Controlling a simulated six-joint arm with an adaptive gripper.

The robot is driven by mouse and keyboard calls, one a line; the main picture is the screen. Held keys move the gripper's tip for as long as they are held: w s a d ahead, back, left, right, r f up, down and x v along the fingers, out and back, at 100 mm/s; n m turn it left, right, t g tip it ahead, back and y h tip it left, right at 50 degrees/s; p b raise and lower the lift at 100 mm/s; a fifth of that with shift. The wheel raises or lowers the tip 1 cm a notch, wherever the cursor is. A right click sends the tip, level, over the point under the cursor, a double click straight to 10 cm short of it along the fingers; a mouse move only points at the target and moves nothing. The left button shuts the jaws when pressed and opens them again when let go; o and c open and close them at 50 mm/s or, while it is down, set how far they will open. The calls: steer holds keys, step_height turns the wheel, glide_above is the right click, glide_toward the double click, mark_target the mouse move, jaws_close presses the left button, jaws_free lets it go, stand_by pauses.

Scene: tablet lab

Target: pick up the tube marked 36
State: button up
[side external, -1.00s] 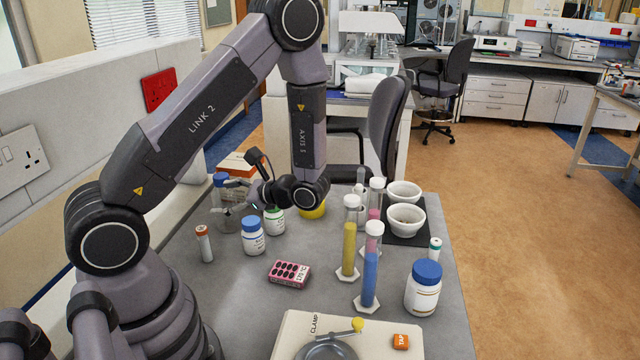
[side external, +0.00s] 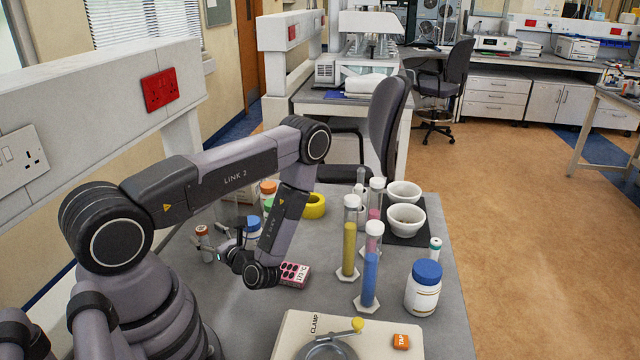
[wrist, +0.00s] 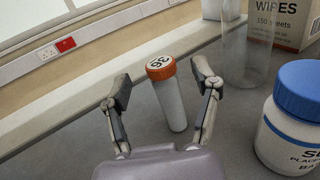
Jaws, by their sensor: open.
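The tube marked 36 (wrist: 168,98) is a white tube with an orange cap, standing upright on the grey bench; the number shows on its cap in the wrist view. In the side view the tube (side external: 204,244) stands at the left of the bench, near the wall side. My gripper (wrist: 163,95) is open, with one finger on each side of the tube in the wrist view, and no contact shows. In the side view my gripper (side external: 222,243) is low, just right of the tube. How far the fingers reach around it I cannot tell.
A blue-capped white jar (wrist: 292,118) stands close on the right, with a clear bottle (wrist: 247,50) and a wipes box (wrist: 285,22) behind. A pink pill box (side external: 294,274) lies near my wrist. Tall filled cylinders (side external: 370,270) stand further right.

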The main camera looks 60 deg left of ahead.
steer(key=shift+x, duration=1.45)
steer(key=shift+c, duration=0.3)
steer(key=shift+r, duration=0.1)
jaws_close()
